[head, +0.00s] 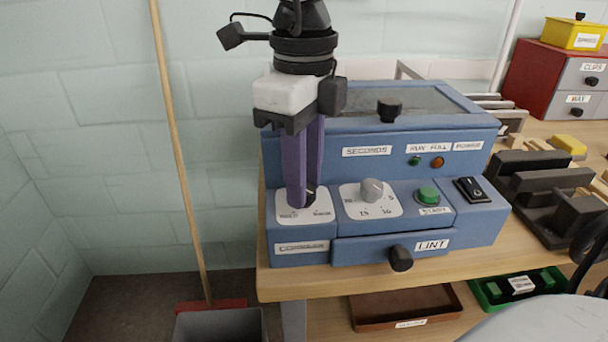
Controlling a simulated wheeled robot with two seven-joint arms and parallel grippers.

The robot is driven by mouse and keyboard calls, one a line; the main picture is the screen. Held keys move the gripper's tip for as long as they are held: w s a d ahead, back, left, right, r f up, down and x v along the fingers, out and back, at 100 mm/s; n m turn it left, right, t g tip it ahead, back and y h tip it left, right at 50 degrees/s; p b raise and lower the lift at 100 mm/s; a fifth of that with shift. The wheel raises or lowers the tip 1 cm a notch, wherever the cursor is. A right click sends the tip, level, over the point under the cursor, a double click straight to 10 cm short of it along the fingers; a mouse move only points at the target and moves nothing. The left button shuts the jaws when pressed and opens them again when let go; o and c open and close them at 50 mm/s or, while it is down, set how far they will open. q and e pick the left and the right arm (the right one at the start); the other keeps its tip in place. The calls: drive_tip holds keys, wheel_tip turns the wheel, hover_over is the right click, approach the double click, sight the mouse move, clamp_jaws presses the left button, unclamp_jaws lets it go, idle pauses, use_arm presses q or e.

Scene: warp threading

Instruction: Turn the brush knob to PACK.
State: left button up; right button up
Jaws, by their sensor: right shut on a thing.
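The blue machine (350,255) stands on the wooden table. On its front left is a white dial plate (287,215) with small words at its lower left and lower right, too small to read surely. A label (301,247) below it is also hard to read. My right gripper (302,196) comes down from above, its purple fingers shut on the small dark brush knob (311,193) of this plate. The fingers hide most of the knob, so I cannot tell where it points. My left gripper is not in view.
To the right on the machine are a grey SECONDS knob (372,190), a green button (428,195) and a black rocker switch (472,190). A LINT drawer with a black knob (400,258) is below. Dark blocks (545,180) stand at right. A broom (178,130) leans at left.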

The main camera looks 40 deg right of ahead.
idle(0.4)
drive_tip(key=o, duration=1)
drive_tip(key=shift+r, duration=0.1)
drive_tip(key=shift+o, duration=0.2)
